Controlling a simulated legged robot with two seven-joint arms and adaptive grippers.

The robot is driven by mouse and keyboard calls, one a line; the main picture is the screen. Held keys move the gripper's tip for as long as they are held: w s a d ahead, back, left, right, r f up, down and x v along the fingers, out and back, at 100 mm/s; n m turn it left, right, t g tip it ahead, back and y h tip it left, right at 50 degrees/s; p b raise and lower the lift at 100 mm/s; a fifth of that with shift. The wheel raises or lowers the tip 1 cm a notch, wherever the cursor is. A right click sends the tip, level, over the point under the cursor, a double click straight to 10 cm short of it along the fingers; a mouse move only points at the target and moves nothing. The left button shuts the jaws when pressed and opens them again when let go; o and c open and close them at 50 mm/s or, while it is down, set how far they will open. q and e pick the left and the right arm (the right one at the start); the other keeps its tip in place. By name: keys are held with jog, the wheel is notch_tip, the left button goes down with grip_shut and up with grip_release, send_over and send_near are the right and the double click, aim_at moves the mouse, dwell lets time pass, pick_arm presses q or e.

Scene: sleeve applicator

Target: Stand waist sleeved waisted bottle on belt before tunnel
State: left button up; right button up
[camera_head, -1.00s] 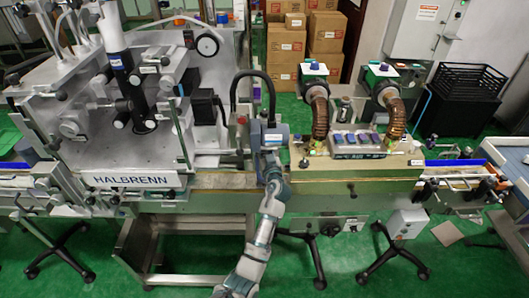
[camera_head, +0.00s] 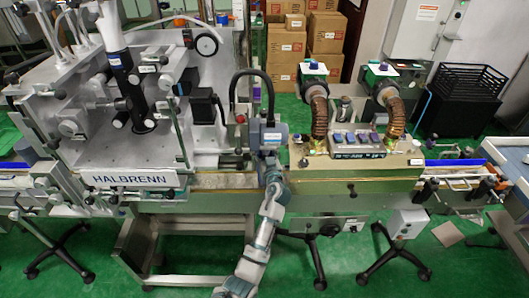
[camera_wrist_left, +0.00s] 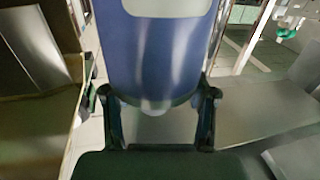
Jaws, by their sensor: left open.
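One arm of mine rises from the bottom middle of the head view. My left gripper (camera_head: 271,168) is at the front edge of the line, just left of the tunnel (camera_head: 352,170). In the left wrist view, a smooth blue rounded body (camera_wrist_left: 160,50) with a pale panel stands in front of my left gripper (camera_wrist_left: 160,100), with one dark finger on each side of its lower end. The fingers are apart; I cannot tell whether they touch it, or whether it is the waisted bottle. The belt (camera_head: 225,181) shows left of the gripper. My right gripper is out of view.
A blue-grey housing (camera_head: 270,133) stands behind the gripper. The HALBRENN machine (camera_head: 130,150) fills the left. Two brown ribbed hoses (camera_head: 318,115) rise above the tunnel. A belt section with a blue rail (camera_head: 455,162) lies at the right. A metal frame (camera_head: 165,260) stands below.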

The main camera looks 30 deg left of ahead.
pick_arm(q)
jog(key=shift+d, duration=0.1)
